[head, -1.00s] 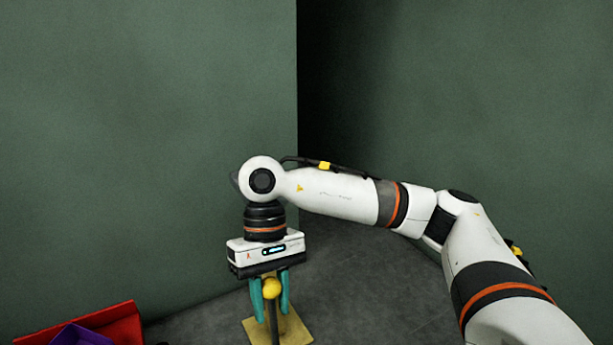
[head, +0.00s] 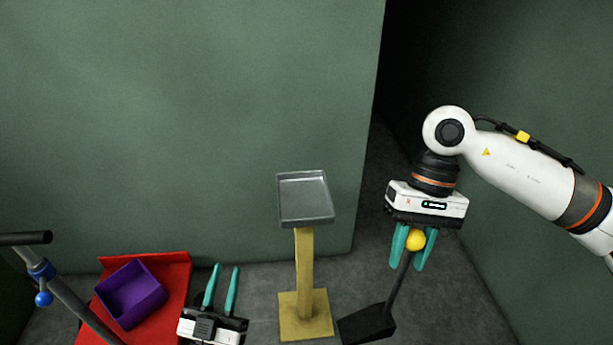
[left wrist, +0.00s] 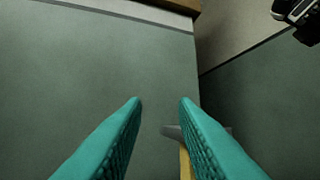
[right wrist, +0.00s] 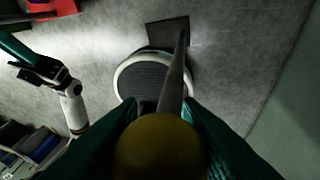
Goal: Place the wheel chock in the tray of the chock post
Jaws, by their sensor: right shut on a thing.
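The wheel chock (head: 368,323) is a dark wedge on a thin rod with a yellow ball at the top. My right gripper (head: 412,262) is shut on it just by the yellow ball, and the wedge hangs below, low over the floor. In the right wrist view the ball fills the space between the fingers, with the dark wedge (right wrist: 167,32) beyond. The chock post (head: 306,265) is yellow on a square base and bears an empty grey metal tray (head: 304,198), left of my right gripper. My left gripper (head: 222,275) is open and empty, pointing up, left of the post.
A red surface (head: 170,262) with a purple open bin (head: 132,294) stands at the lower left. A dark pole with a blue ball (head: 43,298) is at the far left edge. A green wall (head: 200,110) rises behind the post, and another wall (head: 520,280) lies to the right.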

